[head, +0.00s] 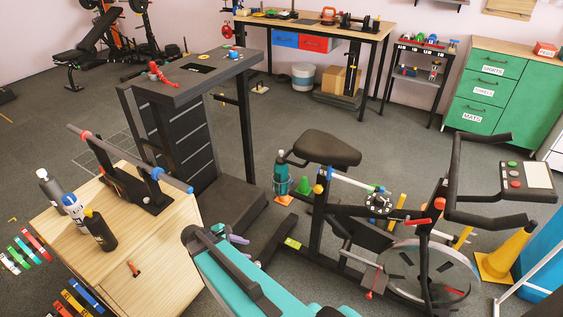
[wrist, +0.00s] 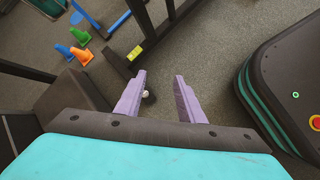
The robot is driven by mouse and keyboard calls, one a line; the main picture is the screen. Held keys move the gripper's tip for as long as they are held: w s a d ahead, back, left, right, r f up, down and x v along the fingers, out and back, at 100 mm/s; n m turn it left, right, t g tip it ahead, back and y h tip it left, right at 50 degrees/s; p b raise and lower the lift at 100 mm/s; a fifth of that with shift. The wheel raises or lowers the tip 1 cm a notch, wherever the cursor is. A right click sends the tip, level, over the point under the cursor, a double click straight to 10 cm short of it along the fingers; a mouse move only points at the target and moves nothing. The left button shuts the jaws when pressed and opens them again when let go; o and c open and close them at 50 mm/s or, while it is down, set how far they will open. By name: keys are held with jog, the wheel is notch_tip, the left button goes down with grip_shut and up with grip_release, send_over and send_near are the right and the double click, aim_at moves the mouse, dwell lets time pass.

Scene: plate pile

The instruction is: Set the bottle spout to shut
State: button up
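A teal bottle (head: 281,174) with a dark top stands upright at the bike frame, left of the saddle. On the wooden box at the left stand a grey bottle (head: 51,187), a white and blue bottle (head: 73,209) and a black bottle with a yellow top (head: 99,230). Which one the task means, and whether any spout is open or shut, I cannot tell. My gripper (head: 237,236) is low in front of the bike, apart from all the bottles. In the wrist view, my gripper (wrist: 160,82) has its purple fingers spread and empty over the floor.
The exercise bike (head: 326,147) fills the middle right. A dark treadmill-like stand (head: 200,120) is behind my gripper. Small orange, green and blue cones (wrist: 80,54) stand on the floor in the wrist view. A large yellow cone (head: 505,255) stands at the right.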

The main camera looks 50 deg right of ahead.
jog(key=w+d+r+n+h+b, duration=0.2)
jog(key=w+d+r+h+b, duration=0.1)
jog(key=w+d+b, duration=0.35)
jog(key=n+h+b, duration=0.6)
jog(key=h+b, duration=0.1)
jog(key=b, duration=0.6)
send_near(281, 151)
jog(key=a, duration=0.4)
jog(key=shift+s+d+f+t, duration=0.1)
jog(key=shift+d+f+t, duration=0.1)
jog(key=shift+t, duration=0.2)
jog(key=shift+d, duration=0.15)
jog(key=d+b, duration=0.1)
jog(key=d, duration=0.3)
jog(key=d+b, duration=0.1)
jog(key=d, duration=0.4)
jog(key=s+d+b, duration=0.1)
jog(key=d, duration=0.3)
jog(key=shift+d, duration=0.25)
